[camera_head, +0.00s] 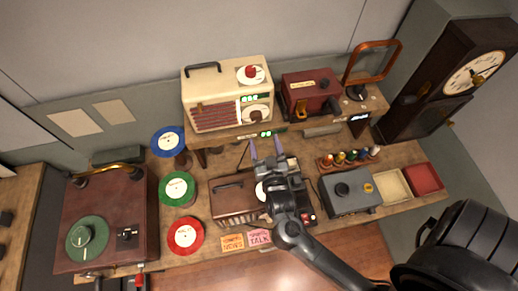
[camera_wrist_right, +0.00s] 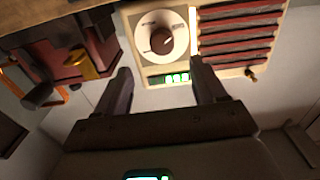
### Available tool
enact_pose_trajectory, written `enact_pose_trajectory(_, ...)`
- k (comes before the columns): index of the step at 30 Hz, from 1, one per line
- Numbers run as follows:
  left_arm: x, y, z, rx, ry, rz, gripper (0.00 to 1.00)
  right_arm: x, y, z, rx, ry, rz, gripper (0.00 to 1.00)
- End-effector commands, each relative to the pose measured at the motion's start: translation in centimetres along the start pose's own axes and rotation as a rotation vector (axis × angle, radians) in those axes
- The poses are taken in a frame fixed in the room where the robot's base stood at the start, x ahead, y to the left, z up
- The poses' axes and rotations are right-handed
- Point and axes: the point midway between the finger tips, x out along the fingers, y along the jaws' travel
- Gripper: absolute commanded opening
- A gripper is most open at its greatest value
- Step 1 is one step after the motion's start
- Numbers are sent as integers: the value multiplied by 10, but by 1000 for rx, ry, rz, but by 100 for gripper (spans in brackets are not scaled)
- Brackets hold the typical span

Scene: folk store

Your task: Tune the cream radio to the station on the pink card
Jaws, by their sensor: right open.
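The cream radio (camera_head: 226,92) stands on the raised shelf at the back. Its front has red grille slats, a small green-lit display (camera_head: 250,98) and a pale round dial (camera_head: 257,113) with a brown knob. A red knob (camera_head: 251,71) sits on its top. The radio appears upside down in the right wrist view (camera_wrist_right: 240,15), with the dial knob (camera_wrist_right: 163,40) between and beyond the fingers. My right gripper (camera_head: 266,150) is open and empty, in front of the radio and apart from it. The pink card (camera_head: 260,237), reading TALK, lies at the table's front. My left gripper is not in view.
A red box-like device (camera_head: 311,92) stands right of the radio. A brown radio (camera_head: 232,199) is under my right arm, and a grey device (camera_head: 350,192) is to its right. Colored records (camera_head: 177,188) stand left. An orange NEWS card (camera_head: 232,242) lies beside the pink one.

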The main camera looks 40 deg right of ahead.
Motion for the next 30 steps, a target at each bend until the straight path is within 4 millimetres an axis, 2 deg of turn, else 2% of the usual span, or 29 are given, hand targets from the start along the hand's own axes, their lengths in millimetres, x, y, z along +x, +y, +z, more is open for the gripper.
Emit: enact_pose_trajectory(30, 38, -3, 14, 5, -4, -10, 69, 90, -1, 0, 1, -1, -3, 70)
